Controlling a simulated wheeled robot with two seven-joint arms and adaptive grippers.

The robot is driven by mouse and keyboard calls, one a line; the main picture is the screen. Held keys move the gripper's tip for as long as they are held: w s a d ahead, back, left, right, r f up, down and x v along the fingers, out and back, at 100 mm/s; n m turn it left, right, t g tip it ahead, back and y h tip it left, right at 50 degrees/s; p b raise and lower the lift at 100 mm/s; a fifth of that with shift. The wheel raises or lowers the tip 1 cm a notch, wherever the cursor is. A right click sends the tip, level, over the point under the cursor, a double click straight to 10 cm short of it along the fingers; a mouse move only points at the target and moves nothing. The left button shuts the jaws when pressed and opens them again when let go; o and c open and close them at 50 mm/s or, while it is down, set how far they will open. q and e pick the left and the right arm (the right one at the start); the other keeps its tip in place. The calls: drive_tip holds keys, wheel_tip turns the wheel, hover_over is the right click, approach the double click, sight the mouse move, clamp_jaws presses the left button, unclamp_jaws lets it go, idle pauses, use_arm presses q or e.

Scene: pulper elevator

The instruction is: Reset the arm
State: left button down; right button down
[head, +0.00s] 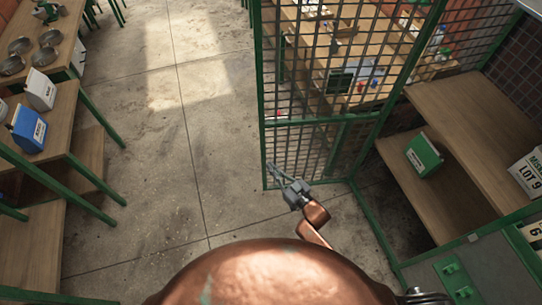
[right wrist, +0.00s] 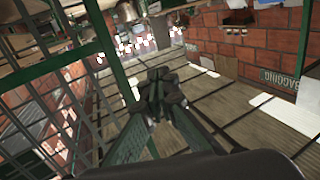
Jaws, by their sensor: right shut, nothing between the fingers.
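My right gripper (head: 273,169) is grey, on a copper-coloured arm, in the lower middle of the head view. It points up and to the left, close to the green-framed mesh cage (head: 318,105), and I cannot tell whether it touches the mesh. Its fingers are together with nothing between them. In the right wrist view the dark fingers (right wrist: 160,76) are closed in the middle of the picture, with green bars and mesh to the left. My left gripper is not in view.
Green-legged wooden tables (head: 68,110) stand on the left, with a blue box (head: 28,130) and several metal bowls. Wooden shelves (head: 470,115) at right hold a green box (head: 423,155). The concrete floor (head: 150,160) between is clear. The wrist view shows a BAGGING sign (right wrist: 282,78).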

drive_tip(key=shift+s, duration=1.55)
drive_tip(key=s+d+f+m+g+h, duration=0.1)
drive_tip(key=s+d+f+h, duration=0.1)
drive_tip(key=d+f, duration=0.5)
drive_tip(key=s+d+f+m+g+h, duration=0.1)
drive_tip(key=s+d+f+h, duration=0.15)
drive_tip(key=f, duration=0.85)
drive_tip(key=s+d+f+m+g+h, duration=0.1)
drive_tip(key=s+d+f+h, duration=0.1)
drive_tip(key=d+f, duration=0.45)
drive_tip(key=s+d+f+g+h, duration=0.1)
drive_tip(key=s+d+f, duration=0.2)
drive_tip(key=s+f, duration=0.25)
drive_tip(key=s+d+f+m+g+h, duration=0.1)
drive_tip(key=s+d+f+g, duration=0.1)
drive_tip(key=s+f, duration=0.35)
drive_tip(key=s+d+f+g+h, duration=0.1)
drive_tip(key=s+d+f, duration=0.2)
drive_tip(key=s+f, duration=0.3)
drive_tip(key=s+d+f+g, duration=0.2)
drive_tip(key=s+f, duration=0.1)
drive_tip(key=s, duration=0.7)
drive_tip(key=s+d+f+m+g+h, duration=0.1)
drive_tip(key=s+f, duration=0.3)
drive_tip(key=s, duration=0.5)
drive_tip(key=s+d+f+g, duration=0.3)
drive_tip(key=s+f, duration=0.1)
drive_tip(key=s, duration=0.6)
drive_tip(key=shift+s+d+m+g, duration=0.3)
drive_tip(key=shift+d+m, duration=0.1)
